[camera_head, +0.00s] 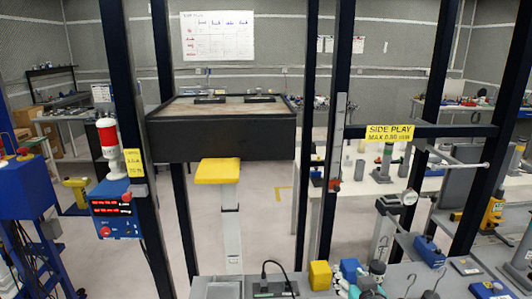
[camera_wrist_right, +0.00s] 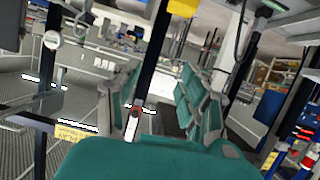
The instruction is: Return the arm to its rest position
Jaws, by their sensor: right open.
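My right gripper (camera_head: 372,281) shows small at the bottom edge of the head view, as grey and teal parts low over the bench. In the right wrist view my right gripper (camera_wrist_right: 158,80) has its two teal and grey fingers spread apart, with nothing between them. The wrist view is tilted and looks out into the room. My left gripper is in neither view.
Dark upright posts stand in front. A yellow-topped pillar (camera_head: 218,172) stands in the middle, below a black-sided tray (camera_head: 225,141). A yellow block (camera_head: 320,275) and a black device (camera_head: 270,287) are near the right gripper. A blue box (camera_head: 115,209) is at left.

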